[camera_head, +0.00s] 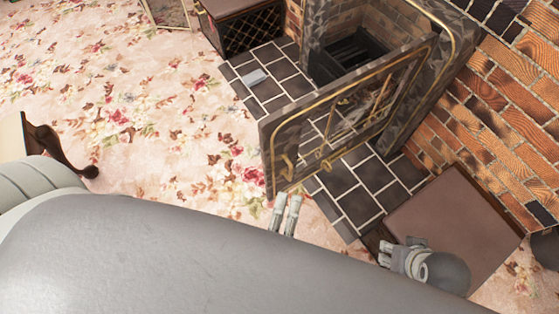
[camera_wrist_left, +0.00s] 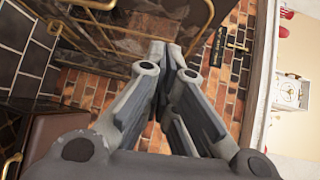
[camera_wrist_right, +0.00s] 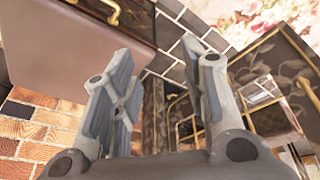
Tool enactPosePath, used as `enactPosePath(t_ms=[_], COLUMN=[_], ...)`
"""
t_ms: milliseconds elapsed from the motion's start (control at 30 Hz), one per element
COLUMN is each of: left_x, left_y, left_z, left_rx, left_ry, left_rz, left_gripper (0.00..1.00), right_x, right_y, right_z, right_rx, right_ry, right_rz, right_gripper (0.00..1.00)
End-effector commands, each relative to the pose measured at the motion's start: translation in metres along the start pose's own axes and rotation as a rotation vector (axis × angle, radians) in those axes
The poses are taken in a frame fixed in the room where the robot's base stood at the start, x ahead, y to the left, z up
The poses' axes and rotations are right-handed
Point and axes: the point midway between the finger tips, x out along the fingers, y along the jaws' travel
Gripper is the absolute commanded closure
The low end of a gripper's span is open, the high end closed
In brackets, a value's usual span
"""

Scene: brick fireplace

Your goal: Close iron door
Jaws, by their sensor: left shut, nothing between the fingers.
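The iron door (camera_head: 345,110), a gold-trimmed panel with glass, stands open in the head view, swung out from the fireplace opening (camera_head: 350,55) over the dark tiled hearth. Gold rails and panels also show in the left wrist view (camera_wrist_left: 105,30) and the right wrist view (camera_wrist_right: 265,80). My left gripper (camera_head: 287,207) is shut and empty, just below the door's free left end; I cannot tell if it touches. Its fingers show together in its wrist view (camera_wrist_left: 170,55). My right gripper (camera_head: 386,252) is over the brown cabinet; its fingers are apart and empty in its wrist view (camera_wrist_right: 165,65).
The brown cabinet (camera_head: 450,225) stands right of the hearth against the brick wall (camera_head: 490,120). Another cabinet with a lattice front (camera_head: 255,32) is beyond the hearth. The flowered carpet (camera_head: 120,100) at left is mostly clear.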

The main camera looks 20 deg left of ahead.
Motion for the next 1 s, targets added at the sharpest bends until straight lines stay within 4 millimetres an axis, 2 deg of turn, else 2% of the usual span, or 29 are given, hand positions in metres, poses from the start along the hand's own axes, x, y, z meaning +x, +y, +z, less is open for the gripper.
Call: enactPosePath(t_ms=[100,167,367,800,1000], left_x=[-0.005,-0.006,0.005,0.095,0.111], left_y=[-0.028,-0.038,-0.048,-0.061,-0.062], left_z=[0.003,0.004,0.006,0.009,0.029], left_rx=[-0.004,-0.004,-0.004,-0.005,-0.002], left_ry=[-0.020,-0.026,-0.035,-0.035,-0.033], left_rz=[-0.091,-0.117,-0.137,-0.136,-0.135], left_gripper=[1.00,1.00,1.00,1.00,1.00], right_x=[-0.012,-0.017,-0.022,-0.026,-0.029], right_y=[0.001,0.001,0.001,0.001,0.001], right_z=[0.002,0.003,0.002,0.001,0.000], right_rx=[0.001,0.001,0.001,0.001,0.001], right_ry=[0.012,0.014,0.014,0.014,0.014], right_rz=[0.002,0.002,0.003,0.003,0.003], right_gripper=[0.60,0.60,0.60,0.60,0.60])
